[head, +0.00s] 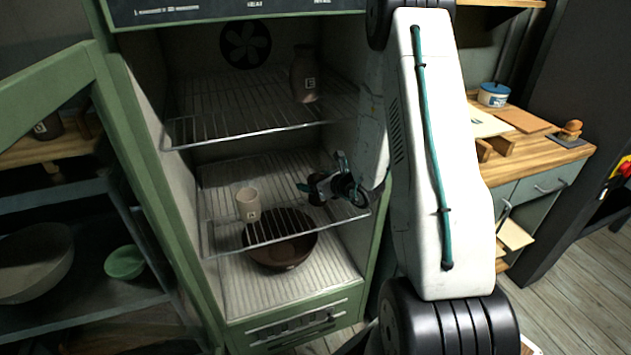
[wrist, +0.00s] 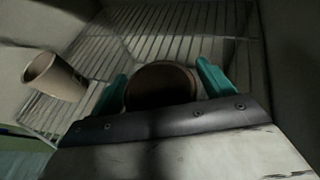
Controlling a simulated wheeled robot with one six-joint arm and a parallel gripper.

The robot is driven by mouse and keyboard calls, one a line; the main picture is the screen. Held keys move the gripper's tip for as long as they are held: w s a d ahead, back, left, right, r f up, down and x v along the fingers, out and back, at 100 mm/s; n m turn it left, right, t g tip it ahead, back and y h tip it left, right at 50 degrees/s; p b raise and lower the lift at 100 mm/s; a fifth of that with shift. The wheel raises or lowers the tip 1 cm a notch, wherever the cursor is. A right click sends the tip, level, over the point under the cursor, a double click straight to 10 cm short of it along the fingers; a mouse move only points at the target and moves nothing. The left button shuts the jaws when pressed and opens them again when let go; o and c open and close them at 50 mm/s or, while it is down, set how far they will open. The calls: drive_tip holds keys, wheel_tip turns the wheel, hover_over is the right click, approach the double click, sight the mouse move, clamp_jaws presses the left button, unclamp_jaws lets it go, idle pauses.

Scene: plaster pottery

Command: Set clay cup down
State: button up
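My gripper (head: 324,182) is inside the open cabinet, above the right part of the middle wire shelf. In the wrist view, the teal fingers of my gripper (wrist: 166,84) stand on either side of a round, brown-rimmed clay cup (wrist: 161,88) and appear to touch it. I look into its dark mouth. In the head view this cup is small, dark and hard to tell from my gripper. Its base is hidden, so I cannot tell whether it touches the shelf. A beige cup (head: 248,204) stands upright on the shelf to the left; it also shows in the wrist view (wrist: 55,78).
The middle wire shelf (head: 222,190) has bare room between the beige cup and my gripper. A brown vase (head: 304,76) stands on the upper wire shelf (head: 225,115). A dark brown bowl (head: 280,249) sits below. The cabinet's walls and green frame (head: 160,190) bound the space.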

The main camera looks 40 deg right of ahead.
drive_tip(key=shift+s+r, duration=0.1)
drive_tip(key=shift+r, duration=0.1)
drive_tip(key=v, duration=1.1)
drive_tip(key=a+r+n+g+y, duration=0.1)
drive_tip(key=a+r+n+y, duration=0.6)
drive_tip(key=a+r, duration=0.4)
drive_tip(key=s+a+r+n+g+y, duration=0.1)
drive_tip(key=s+a+r+n+g, duration=0.25)
drive_tip(key=a+n, duration=0.3)
drive_tip(key=s+a+r+n+g+y, duration=0.1)
drive_tip(key=s+a+r+n+g, duration=0.25)
drive_tip(key=a+n, duration=0.3)
drive_tip(key=s+a+r+n+g+h, duration=0.25)
drive_tip(key=s+a+n+g, duration=0.2)
drive_tip(key=s+n, duration=0.45)
drive_tip(key=s+d+r+n+h, duration=0.3)
drive_tip(key=s+d+n+h, duration=0.2)
drive_tip(key=s+h, duration=0.3)
drive_tip(key=shift+s+d+n, duration=0.4)
drive_tip(key=shift+s+d, duration=0.1)
drive_tip(key=shift+d, duration=0.25)
drive_tip(key=shift+r+t, duration=0.1)
drive_tip(key=shift+t, duration=0.15)
